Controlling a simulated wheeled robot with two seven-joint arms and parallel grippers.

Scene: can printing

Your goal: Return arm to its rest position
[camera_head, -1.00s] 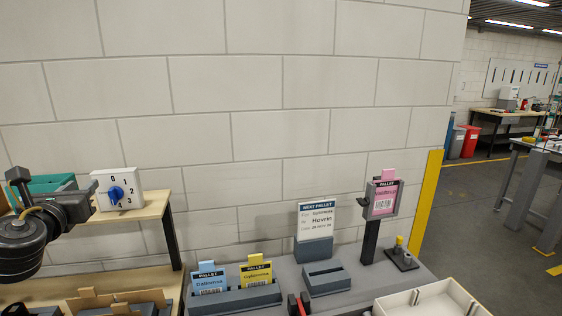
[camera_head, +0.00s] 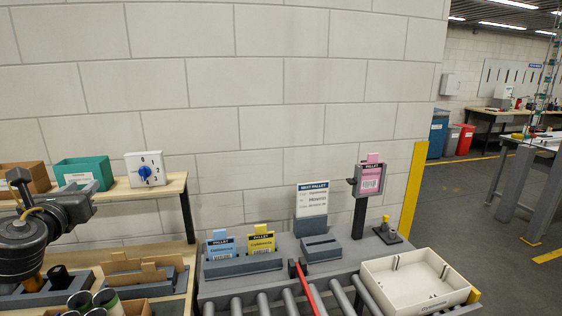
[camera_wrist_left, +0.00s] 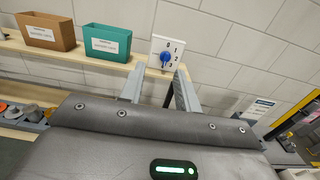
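My left arm comes in at the left edge of the head view, and its dark gripper (camera_head: 72,208) is over the shelf and bench area. In the left wrist view the two grey fingers of my left gripper (camera_wrist_left: 159,80) stand apart with nothing between them. Beyond the fingers is a white selector box (camera_wrist_left: 167,52) with a blue knob and numbers. In the head view the selector box (camera_head: 146,169) stands on the wooden shelf, right of the gripper and apart from it. My right gripper is not in view.
A teal bin (camera_head: 84,172) and a brown bin (camera_head: 24,178) stand on the shelf (camera_head: 120,192). Below are wooden pieces and several open cans. Pallet cards (camera_head: 262,240), a pink card (camera_head: 371,180), a roller conveyor (camera_head: 290,300) and a white tray (camera_head: 415,282) are to the right.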

